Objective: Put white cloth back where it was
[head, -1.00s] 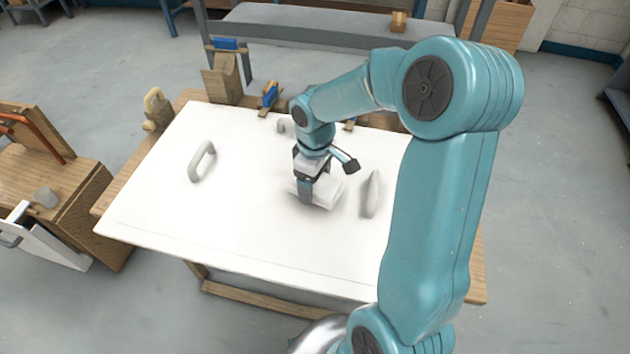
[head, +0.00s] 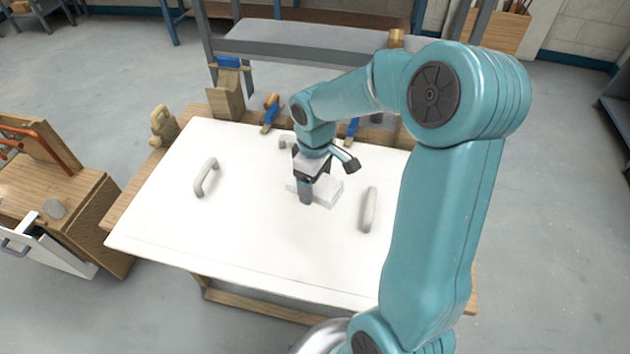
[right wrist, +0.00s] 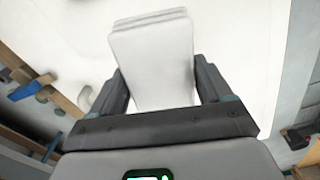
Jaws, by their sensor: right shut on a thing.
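The white cloth (head: 327,191) is a folded, layered pad at the middle of the white board (head: 250,240). In the right wrist view the cloth (right wrist: 152,60) sits between the two fingers. My right gripper (head: 306,197) is shut on it from above, and it also shows in the right wrist view (right wrist: 160,92). The cloth is at or just above the board; I cannot tell whether it touches. The gripper hides part of the cloth. My left gripper is not in view.
Grey-white handles stand on the board to the left (head: 206,177) and right (head: 369,209) of the cloth. Blue-handled tools (head: 270,117) lie along the bench's back edge. A wooden cabinet (head: 75,215) stands at the left. The board's front left is clear.

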